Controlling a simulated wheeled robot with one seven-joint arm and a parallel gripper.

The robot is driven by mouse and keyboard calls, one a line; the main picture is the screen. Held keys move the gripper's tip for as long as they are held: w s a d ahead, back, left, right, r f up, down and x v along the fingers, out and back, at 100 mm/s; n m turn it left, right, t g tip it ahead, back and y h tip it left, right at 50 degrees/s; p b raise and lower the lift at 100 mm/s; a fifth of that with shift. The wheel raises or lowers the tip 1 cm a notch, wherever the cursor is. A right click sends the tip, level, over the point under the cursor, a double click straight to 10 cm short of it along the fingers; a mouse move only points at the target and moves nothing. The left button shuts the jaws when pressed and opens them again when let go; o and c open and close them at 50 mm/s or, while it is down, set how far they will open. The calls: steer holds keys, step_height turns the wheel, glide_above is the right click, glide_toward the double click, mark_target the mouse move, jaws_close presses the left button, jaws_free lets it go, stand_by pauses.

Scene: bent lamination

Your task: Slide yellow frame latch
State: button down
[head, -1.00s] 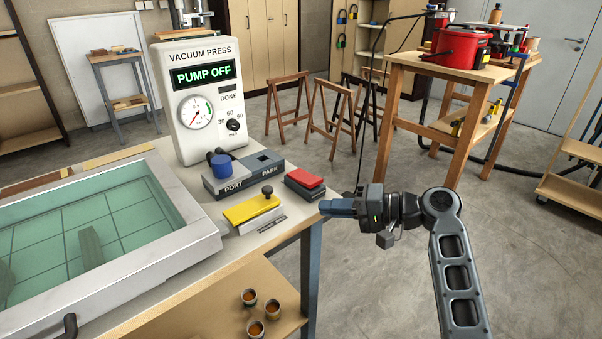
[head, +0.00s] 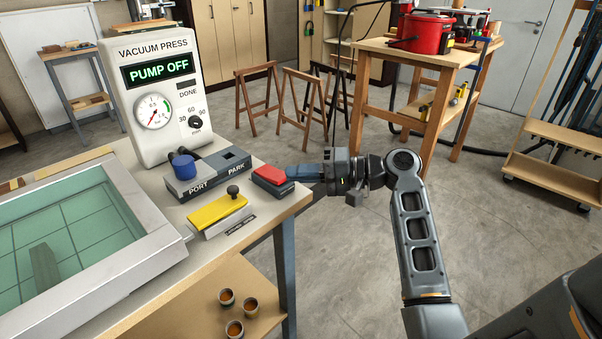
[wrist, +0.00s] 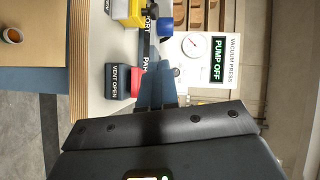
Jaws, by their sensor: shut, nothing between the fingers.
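The yellow latch (head: 217,210) with a dark round knob (head: 232,190) sits on a small grey block near the front edge of the bench, right of the frame. The pale metal frame (head: 150,225) surrounds a green gridded bed. The latch also shows at the top of the wrist view (wrist: 128,10), partly cut off. My gripper (head: 296,172) is shut and empty, pointing left just beyond the red-topped block (head: 270,175).
The vacuum press box (head: 155,95) reads PUMP OFF and stands behind the port block (head: 208,172), which carries a blue cap (head: 184,166). The red-topped block reads VENT OPEN in the wrist view (wrist: 120,80). Several small cups (head: 235,328) stand on the lower shelf. Open floor lies right of the bench.

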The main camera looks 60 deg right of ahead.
mark_target(218, 209)
steer(key=x, duration=0.7)
steer(key=shift+p, duration=0.3)
steer(key=shift+w+a+f, duration=0.1)
steer(key=shift+w+a, duration=0.05)
steer(key=shift+a, duration=0.45)
steer(key=shift+w+a+f, duration=0.15)
steer(key=shift+a, duration=0.45)
steer(key=shift+w+a+f, duration=0.15)
steer(key=shift+w+a, duration=0.15)
steer(key=shift+a, duration=0.25)
steer(key=shift+p, duration=0.3)
steer(key=shift+w+a+p, duration=0.2)
steer(key=shift+w+a, duration=0.1)
steer(key=shift+a, duration=0.75)
steer(key=shift+w+a+p, duration=0.2)
steer(key=shift+w+a, duration=0.05)
steer(key=shift+a, duration=0.75)
